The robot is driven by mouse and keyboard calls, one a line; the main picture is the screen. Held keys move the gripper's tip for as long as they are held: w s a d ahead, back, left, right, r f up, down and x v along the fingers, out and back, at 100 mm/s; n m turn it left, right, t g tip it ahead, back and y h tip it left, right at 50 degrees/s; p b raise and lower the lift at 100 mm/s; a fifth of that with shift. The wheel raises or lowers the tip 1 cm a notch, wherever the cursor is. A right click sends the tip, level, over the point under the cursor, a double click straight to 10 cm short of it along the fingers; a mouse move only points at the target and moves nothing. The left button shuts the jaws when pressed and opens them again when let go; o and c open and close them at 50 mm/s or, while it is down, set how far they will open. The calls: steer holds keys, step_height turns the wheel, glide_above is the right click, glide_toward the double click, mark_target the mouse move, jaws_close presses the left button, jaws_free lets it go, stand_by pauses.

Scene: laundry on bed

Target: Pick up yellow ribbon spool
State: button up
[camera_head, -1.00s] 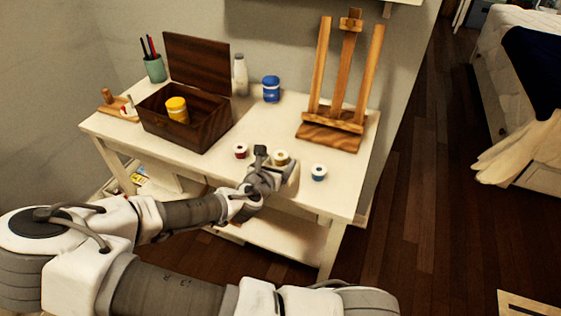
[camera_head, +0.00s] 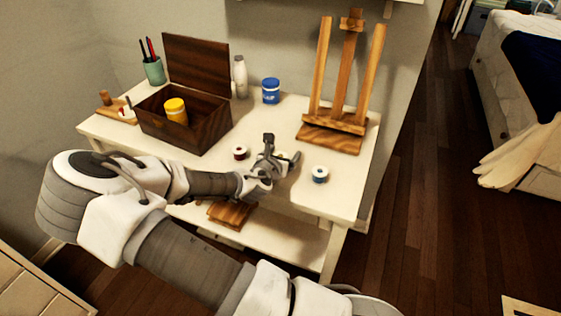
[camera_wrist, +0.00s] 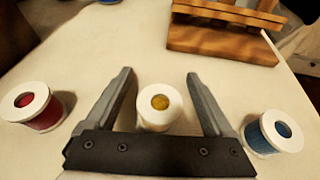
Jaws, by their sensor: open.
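The yellow ribbon spool (camera_wrist: 159,105) stands upright in the wrist view, a white-rimmed spool with a yellow centre. My gripper (camera_wrist: 158,75) is open, with one finger on each side of the spool and gaps showing. In the head view my gripper (camera_head: 282,148) is over the white table (camera_head: 345,195) and mostly hides the yellow spool. A red spool (camera_wrist: 30,106) stands to the left of the fingers, also in the head view (camera_head: 240,153). A blue spool (camera_wrist: 273,133) stands to the right, also in the head view (camera_head: 320,174).
A wooden easel (camera_head: 335,134) stands behind the spools. An open wooden box (camera_head: 208,127) with a yellow jar (camera_head: 175,110) is at the left. A blue jar (camera_head: 271,90) and white bottle (camera_head: 240,76) stand at the back. The tabletop just around the spools is otherwise clear.

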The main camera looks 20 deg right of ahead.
steer(key=shift+c, duration=0.3)
jaws_close()
steer(key=shift+r, duration=0.1)
